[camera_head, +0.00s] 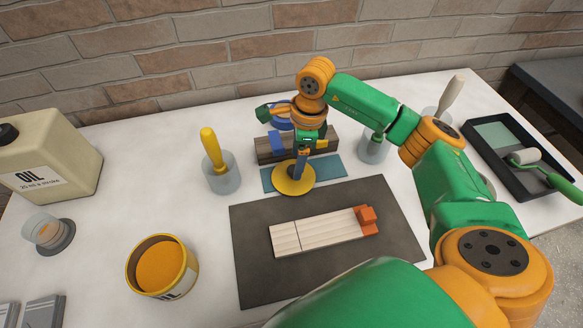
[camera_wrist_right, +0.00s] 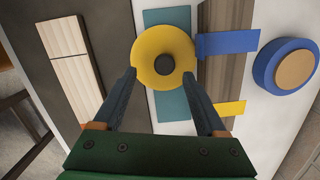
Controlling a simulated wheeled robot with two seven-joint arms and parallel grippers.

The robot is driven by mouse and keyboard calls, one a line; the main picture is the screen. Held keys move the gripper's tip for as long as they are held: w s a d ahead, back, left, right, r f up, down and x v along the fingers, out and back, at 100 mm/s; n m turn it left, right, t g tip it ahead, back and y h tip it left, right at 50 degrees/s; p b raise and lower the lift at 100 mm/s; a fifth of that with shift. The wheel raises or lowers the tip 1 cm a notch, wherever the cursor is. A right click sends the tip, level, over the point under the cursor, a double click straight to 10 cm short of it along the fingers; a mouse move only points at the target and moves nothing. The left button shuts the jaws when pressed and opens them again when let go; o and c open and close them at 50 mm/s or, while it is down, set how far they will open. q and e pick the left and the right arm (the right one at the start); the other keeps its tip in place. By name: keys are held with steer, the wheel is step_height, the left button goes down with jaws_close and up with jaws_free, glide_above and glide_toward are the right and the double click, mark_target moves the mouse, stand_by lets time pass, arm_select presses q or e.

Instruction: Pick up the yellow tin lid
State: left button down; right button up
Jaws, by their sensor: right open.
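The yellow tin lid (camera_head: 286,187) is a round disc lying on a blue-green strip (camera_head: 331,167) behind the dark mat. In the right wrist view the lid (camera_wrist_right: 150,42) shows a dark round knob (camera_wrist_right: 164,64) at its middle. My right gripper (camera_head: 301,172) points down over the lid and partly hides it in the head view. In the right wrist view my right gripper (camera_wrist_right: 160,76) is open, with a finger on either side of the lid's near part. Nothing is held. Whether the fingers touch the lid cannot be told. My left gripper is not in view.
Behind the lid stands a dark wooden block (camera_head: 267,151) with blue and yellow pieces. A cup with a yellow-handled tool (camera_head: 222,178) stands left. The yellow paint tin (camera_head: 162,266) is open, front left. A pale wooden piece (camera_head: 318,233) lies on the dark mat (camera_head: 255,275).

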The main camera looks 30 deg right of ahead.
mark_target(294, 165)
steer(key=f, duration=0.2)
steer(key=w+f, duration=0.1)
steer(key=shift+a+f+p, duration=0.15)
steer(key=shift+f+p, duration=0.15)
steer(key=shift+f, duration=0.1)
steer(key=shift+r, duration=0.1)
jaws_close()
